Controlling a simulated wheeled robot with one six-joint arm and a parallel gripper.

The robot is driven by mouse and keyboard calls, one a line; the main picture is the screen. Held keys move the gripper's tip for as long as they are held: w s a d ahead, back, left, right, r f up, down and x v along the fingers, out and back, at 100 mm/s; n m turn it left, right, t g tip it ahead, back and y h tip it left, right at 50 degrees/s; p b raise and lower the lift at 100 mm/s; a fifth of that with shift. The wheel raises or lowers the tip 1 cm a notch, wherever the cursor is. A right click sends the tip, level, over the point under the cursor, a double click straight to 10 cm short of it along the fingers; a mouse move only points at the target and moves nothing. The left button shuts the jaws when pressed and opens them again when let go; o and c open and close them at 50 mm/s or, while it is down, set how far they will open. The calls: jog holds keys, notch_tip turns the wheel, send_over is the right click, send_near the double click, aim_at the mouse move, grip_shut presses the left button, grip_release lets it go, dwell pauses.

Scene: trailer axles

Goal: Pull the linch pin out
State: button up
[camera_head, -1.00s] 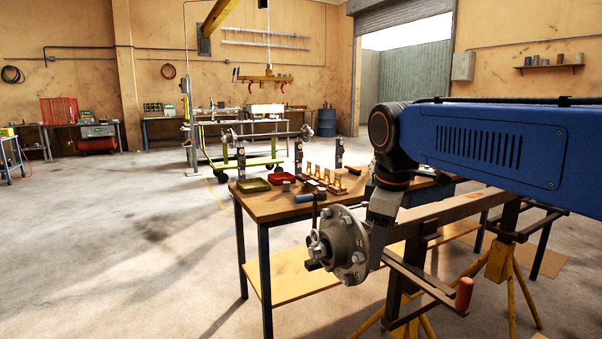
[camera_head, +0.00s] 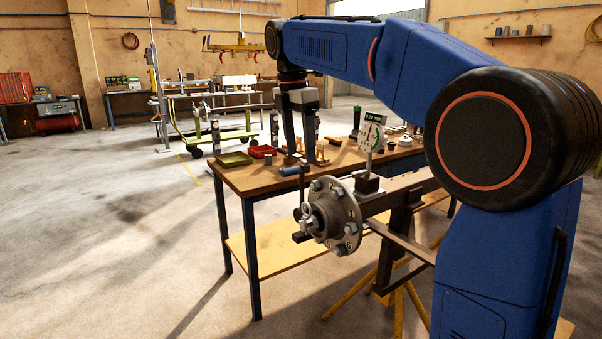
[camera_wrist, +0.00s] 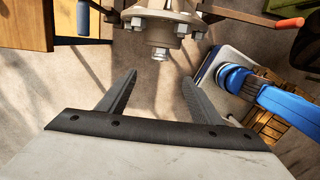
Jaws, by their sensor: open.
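The grey wheel hub (camera_head: 340,215) has a flange with several studs and sits on the end of the axle beam (camera_head: 402,192). A small ring-shaped metal piece (camera_head: 308,211), apparently the linch pin, shows at the hub's outer end. My gripper (camera_head: 304,160) points down, open and empty, above and apart from the hub. In the wrist view, my gripper (camera_wrist: 160,76) has its fingers spread with bare floor between them. The hub (camera_wrist: 162,28) lies beyond the fingertips at the top, with a bolt-like end (camera_wrist: 160,53) towards me. I cannot make out the pin there.
The wooden workbench (camera_head: 235,178) stands behind the hub with a green tray (camera_head: 235,159), a red tray (camera_head: 262,152) and a blue-handled tool (camera_head: 293,170). Yellow stand legs (camera_head: 385,290) are below. Floor at left is clear.

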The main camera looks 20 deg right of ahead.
aim_at(306, 202)
jog(key=f, duration=0.5)
jog(key=d+f, duration=0.1)
jog(key=f, duration=0.5)
jog(key=d+f, duration=0.1)
jog(key=f, duration=0.4)
jog(key=shift+w+f, duration=0.25)
jog(key=shift+f, duration=0.1)
jog(key=c, duration=1.5)
jog(key=shift+r, duration=2.8)
